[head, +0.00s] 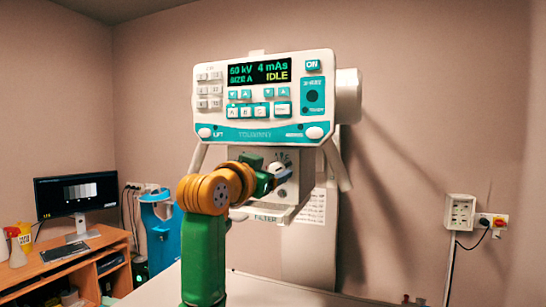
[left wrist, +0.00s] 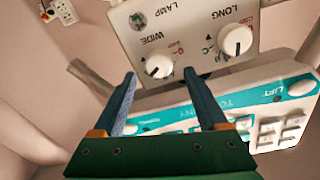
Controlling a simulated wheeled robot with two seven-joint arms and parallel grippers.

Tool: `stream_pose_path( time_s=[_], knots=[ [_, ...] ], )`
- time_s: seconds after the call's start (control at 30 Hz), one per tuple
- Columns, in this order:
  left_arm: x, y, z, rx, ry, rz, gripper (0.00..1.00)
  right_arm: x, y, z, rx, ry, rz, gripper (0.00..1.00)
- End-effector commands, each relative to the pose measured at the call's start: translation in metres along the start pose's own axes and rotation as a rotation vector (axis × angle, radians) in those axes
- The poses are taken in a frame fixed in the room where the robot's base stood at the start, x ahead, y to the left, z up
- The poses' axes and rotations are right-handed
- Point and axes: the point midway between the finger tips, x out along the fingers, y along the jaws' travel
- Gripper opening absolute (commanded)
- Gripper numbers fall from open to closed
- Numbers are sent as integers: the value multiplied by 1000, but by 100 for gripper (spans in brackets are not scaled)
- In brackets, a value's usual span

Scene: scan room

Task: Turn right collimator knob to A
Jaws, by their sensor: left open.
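The collimator box (head: 291,195) hangs under the console in the head view, mostly hidden by my left arm and hand. In the left wrist view its panel (left wrist: 195,22) appears upside down, with a white knob (left wrist: 159,65) near the WIDE label and another white knob (left wrist: 236,39) near the LONG label. Each knob has a dark pointer mark; the letters around them are too small to read surely. My left gripper (head: 283,173) is open, its two blue fingers (left wrist: 160,73) pointing at the WIDE-side knob, which shows between the fingertips. Contact cannot be told. My right gripper is out of view.
The console (head: 262,135) with display reading 60 kV, 4 mAs, IDLE stands just above the hand; its handle bars flank the collimator. A desk with a monitor (head: 78,192) is at left. A wall box (head: 460,212) is at right. A pale table (head: 262,291) lies below.

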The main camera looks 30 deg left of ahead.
Motion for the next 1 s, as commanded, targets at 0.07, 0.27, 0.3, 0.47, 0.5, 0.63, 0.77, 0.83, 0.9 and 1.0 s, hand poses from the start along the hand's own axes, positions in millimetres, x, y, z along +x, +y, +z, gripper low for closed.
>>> stream_pose_path(
  time_s=[0.07, 0.27, 0.3, 0.47, 0.5, 0.63, 0.77, 0.83, 0.9, 1.0],
  knots=[
    [7, 0, -2, 0, -3, 0, 76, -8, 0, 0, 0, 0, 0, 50],
    [10, 0, 2, 1, 0, -1, 76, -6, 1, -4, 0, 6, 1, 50],
    [10, 0, 2, 1, 0, 0, 76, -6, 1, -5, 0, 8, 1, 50],
    [10, 0, 2, 1, 0, 0, 35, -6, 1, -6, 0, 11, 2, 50],
    [10, 1, 1, 1, 0, 0, 24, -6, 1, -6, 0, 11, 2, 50],
    [10, 1, 1, 1, 1, 0, 0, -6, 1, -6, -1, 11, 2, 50],
    [9, 1, 1, -4, 2, 0, 0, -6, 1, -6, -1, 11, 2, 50],
    [9, 1, 1, -15, 2, 0, 0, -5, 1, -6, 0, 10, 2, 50],
    [9, 1, 1, -33, 4, -1, 0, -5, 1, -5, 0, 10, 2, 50],
    [9, 1, 1, -79, 7, 0, 0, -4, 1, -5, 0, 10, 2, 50]
  ],
)
